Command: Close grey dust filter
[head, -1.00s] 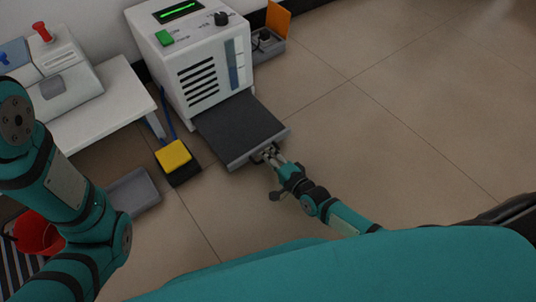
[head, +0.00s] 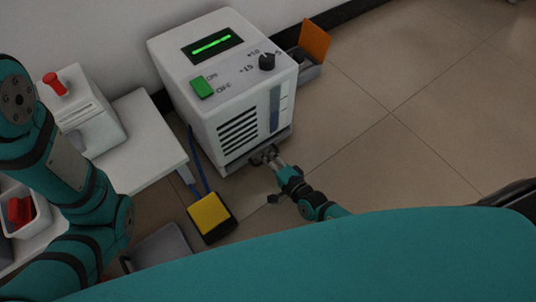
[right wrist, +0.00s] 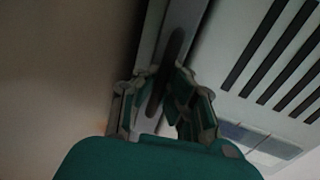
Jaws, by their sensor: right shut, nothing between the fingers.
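The grey dust filter (head: 283,137) is a tray at the bottom front of the white machine (head: 222,90). Only its front edge shows in the head view, close against the machine's lower front; I cannot tell whether a small gap is left. My right gripper (head: 266,155) is at the middle of that front edge, shut with nothing held. In the right wrist view my right gripper (right wrist: 160,88) is beside the filter's dark handle (right wrist: 173,58) and its pale front strip (right wrist: 186,18). My left arm shows at the left, but its gripper is out of view.
A yellow pedal (head: 210,214) on a black base lies on the floor left of the machine. A white table (head: 150,150) with a device stands farther left. A grey box with an orange lid (head: 315,40) sits behind right.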

